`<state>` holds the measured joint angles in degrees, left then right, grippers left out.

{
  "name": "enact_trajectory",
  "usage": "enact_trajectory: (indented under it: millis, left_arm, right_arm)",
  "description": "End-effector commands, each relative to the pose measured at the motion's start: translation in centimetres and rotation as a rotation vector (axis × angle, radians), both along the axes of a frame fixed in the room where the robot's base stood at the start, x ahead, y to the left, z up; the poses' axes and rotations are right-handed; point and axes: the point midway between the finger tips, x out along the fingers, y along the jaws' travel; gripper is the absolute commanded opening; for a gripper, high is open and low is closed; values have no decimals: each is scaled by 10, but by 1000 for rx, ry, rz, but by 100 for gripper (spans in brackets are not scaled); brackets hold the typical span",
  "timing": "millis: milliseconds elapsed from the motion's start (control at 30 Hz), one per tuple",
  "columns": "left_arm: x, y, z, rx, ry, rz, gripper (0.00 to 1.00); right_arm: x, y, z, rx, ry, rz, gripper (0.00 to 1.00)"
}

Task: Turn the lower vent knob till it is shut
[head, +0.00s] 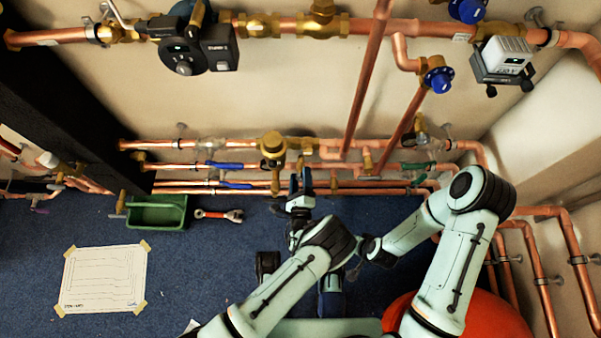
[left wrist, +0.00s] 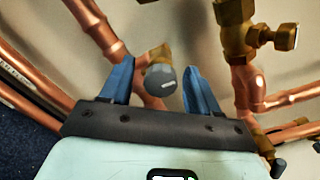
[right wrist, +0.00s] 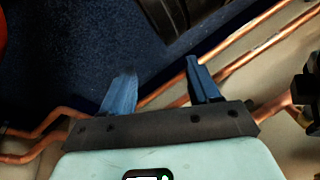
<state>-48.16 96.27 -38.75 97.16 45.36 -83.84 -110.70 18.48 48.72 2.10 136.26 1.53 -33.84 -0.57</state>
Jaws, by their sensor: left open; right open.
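A small round grey knob (left wrist: 161,80) on a brass fitting (left wrist: 157,55) sits between the fingers of my left gripper (left wrist: 158,68) in the left wrist view. The fingers are open, with a gap visible on each side of the knob. In the head view my left gripper (head: 300,184) is at the lower pipe runs near the wall, and I cannot make out the knob there. My right gripper (right wrist: 160,83) is open and empty in the right wrist view, over blue floor and copper pipes. In the head view its fingers are hard to make out.
A brass valve with a small handle (left wrist: 284,37) stands right of my left gripper. Blue lever handles (head: 232,184) lie along the lower pipes. A green tray (head: 157,225) and a red wrench (head: 218,215) lie on the carpet, with a taped paper sheet (head: 104,278) at left.

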Motion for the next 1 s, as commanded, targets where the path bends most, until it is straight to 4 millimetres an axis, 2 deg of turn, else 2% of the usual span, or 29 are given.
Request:
enact_trajectory:
  millis: [300,500,700,1000]
  left_arm:
    - [-72,0,1,5,3,-3,61]
    - [-104,0,0,3,3,-2,61]
    - [-116,0,1,2,2,-1,61]
    - [-116,0,0,2,1,0,61]
  right_arm:
    - [-22,12,17,29,56,23,61]
    - [-30,16,22,39,79,32,61]
    - [-33,17,23,43,85,35,61]
    - [-33,17,23,43,86,36,61]
